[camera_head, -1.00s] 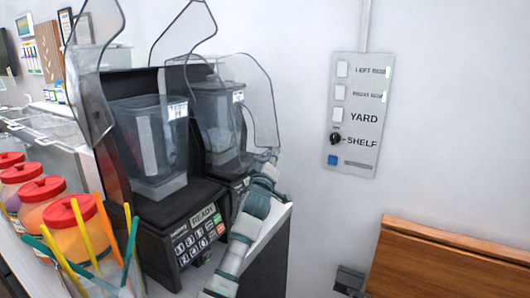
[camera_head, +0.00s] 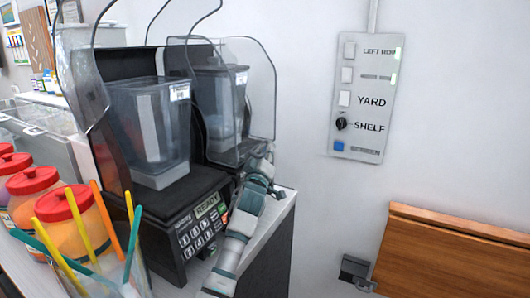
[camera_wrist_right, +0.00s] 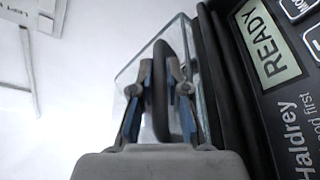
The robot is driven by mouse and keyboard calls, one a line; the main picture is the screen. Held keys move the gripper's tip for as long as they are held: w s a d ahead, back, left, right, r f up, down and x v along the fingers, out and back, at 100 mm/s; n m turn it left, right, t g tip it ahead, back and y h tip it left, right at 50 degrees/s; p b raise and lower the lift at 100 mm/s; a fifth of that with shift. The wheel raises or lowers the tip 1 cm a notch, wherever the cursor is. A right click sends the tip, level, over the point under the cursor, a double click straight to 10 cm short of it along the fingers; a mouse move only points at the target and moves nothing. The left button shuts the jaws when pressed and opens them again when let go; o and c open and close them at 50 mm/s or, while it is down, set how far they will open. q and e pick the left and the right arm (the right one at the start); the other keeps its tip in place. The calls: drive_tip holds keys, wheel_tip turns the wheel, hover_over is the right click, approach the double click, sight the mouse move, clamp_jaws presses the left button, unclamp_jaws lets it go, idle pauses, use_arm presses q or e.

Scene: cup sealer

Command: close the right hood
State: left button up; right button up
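The right hood (camera_head: 258,92) is a clear smoky shell with a dark rim on the rear blender. It is swung down around the clear jar (camera_head: 215,105); I cannot tell if it is fully seated. My right gripper (camera_head: 264,160) is at the hood's lower front corner. In the right wrist view its two fingers (camera_wrist_right: 161,80) are close on either side of the dark hood rim (camera_wrist_right: 162,110), which appears pinched between them. The left hood (camera_head: 88,65) on the front blender stands raised. My left gripper is not in view.
The front blender's keypad (camera_head: 200,232) and READY display are left of my right forearm. Red-lidded jars (camera_head: 70,203) and colored straws stand at lower left. A switch panel (camera_head: 366,97) is on the wall, and a wooden board (camera_head: 455,245) is at lower right.

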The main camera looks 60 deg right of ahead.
drive_tip(key=shift+o, duration=0.9)
drive_tip(key=shift+w+d+f, duration=0.1)
drive_tip(key=shift+d+f, duration=0.1)
drive_tip(key=shift+f, duration=0.2)
drive_tip(key=shift+d+f, duration=0.1)
drive_tip(key=shift+d, duration=0.2)
drive_tip(key=shift+a+f, duration=0.15)
drive_tip(key=shift+a, duration=0.25)
drive_tip(key=v, duration=1.1)
